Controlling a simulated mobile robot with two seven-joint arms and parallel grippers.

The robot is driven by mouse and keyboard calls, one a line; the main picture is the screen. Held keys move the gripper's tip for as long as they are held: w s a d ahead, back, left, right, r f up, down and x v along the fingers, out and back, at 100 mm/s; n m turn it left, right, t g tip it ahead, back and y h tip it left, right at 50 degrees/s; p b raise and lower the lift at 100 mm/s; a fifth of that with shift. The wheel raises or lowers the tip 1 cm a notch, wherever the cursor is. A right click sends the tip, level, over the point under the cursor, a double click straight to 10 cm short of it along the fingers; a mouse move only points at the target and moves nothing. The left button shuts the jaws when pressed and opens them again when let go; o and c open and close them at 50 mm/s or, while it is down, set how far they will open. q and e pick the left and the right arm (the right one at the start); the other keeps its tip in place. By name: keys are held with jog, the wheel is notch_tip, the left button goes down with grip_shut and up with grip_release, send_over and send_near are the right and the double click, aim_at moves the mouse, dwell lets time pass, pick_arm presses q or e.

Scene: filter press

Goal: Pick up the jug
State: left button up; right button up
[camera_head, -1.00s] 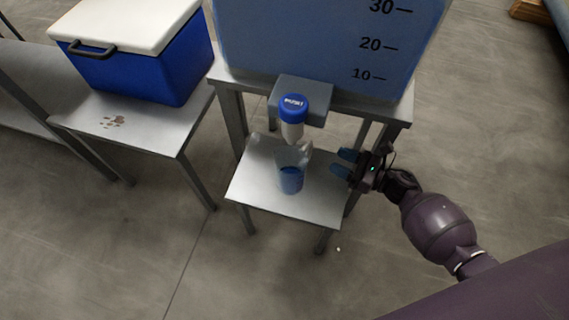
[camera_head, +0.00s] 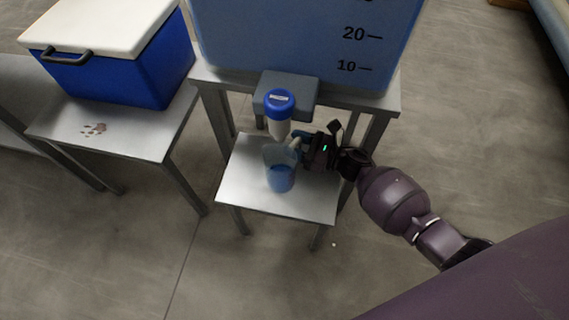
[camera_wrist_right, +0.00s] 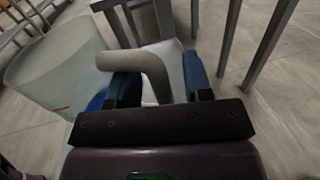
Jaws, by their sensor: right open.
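The jug (camera_head: 280,179) is clear with blue liquid in its lower part and stands upright on the small metal shelf (camera_head: 240,192), under the dispenser's blue-capped nozzle (camera_head: 279,103). My right gripper (camera_head: 300,141) is at the jug's right side, by its handle. In the right wrist view the jug's translucent body (camera_wrist_right: 55,65) is at the left. Its grey curved handle (camera_wrist_right: 150,64) lies between the two blue fingers of my right gripper (camera_wrist_right: 158,85), which is open. I cannot tell whether a finger touches the handle. My left gripper is not in view.
A large blue tank (camera_head: 300,40) with a number scale stands on a metal stand above the shelf. A blue cooler with a white lid (camera_head: 125,65) sits on a metal table (camera_head: 130,131) to the left. The stand's legs are close to my right gripper.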

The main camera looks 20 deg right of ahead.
jog(key=shift+w+a+f, duration=0.1)
jog(key=shift+w+a, duration=0.35)
jog(key=shift+a, duration=0.05)
grip_shut()
jog(key=shift+r, duration=0.3)
